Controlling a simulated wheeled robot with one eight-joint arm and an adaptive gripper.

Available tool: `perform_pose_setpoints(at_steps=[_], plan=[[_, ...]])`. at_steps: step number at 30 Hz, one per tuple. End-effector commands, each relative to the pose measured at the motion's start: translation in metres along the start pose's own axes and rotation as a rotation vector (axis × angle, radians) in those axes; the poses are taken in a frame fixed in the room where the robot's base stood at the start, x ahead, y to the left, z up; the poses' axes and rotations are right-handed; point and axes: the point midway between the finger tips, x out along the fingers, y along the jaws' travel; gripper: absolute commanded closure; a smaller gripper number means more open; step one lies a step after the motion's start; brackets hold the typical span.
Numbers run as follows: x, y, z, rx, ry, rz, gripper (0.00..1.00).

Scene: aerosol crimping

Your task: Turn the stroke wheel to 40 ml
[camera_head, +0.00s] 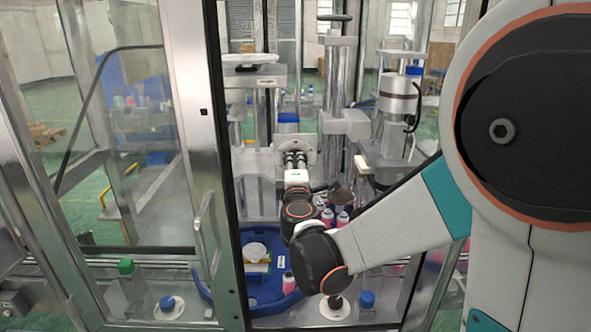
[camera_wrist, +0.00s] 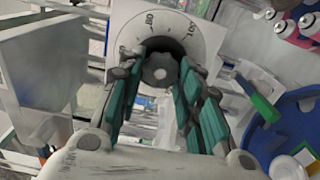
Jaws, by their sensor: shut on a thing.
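The stroke wheel's dark knob (camera_wrist: 160,72) sits at the centre of a pale round dial (camera_wrist: 176,20) with printed marks in the wrist view. The numbers are tilted and partly hidden, so I cannot tell the setting. My gripper (camera_wrist: 161,80) has its teal-padded fingers on both sides of the knob, closed on it. In the head view, the dial plate (camera_head: 309,145) faces me on the machine behind the door frame. My gripper (camera_head: 295,161) reaches it there, and its fingertips hide the knob.
A blue tray (camera_head: 222,292) lies below, with a pink bottle (camera_head: 288,283). Several pink bottles (camera_head: 342,219) stand close to my wrist. A metal-framed glass door (camera_head: 190,120) stands left of my arm. Metal columns (camera_head: 340,75) rise behind the dial.

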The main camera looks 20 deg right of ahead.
Motion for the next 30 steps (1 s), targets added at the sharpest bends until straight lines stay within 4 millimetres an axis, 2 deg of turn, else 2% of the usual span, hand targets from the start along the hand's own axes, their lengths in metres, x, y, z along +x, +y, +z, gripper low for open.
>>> perform_pose_setpoints(at_steps=[16,17,19,20,30], plan=[[-0.0005,-0.0006,-0.0003,-0.025,0.001,0.000,0.91],[-0.0005,-0.0006,-0.0003,-0.025,0.001,0.000,0.65],[-0.0004,-0.0006,-0.0003,-0.025,0.001,0.000,0.49],[-0.0004,-0.0006,-0.0003,-0.025,0.001,0.000,0.47],[-0.0014,-0.0003,-0.0002,-0.025,0.001,0.000,0.47]])
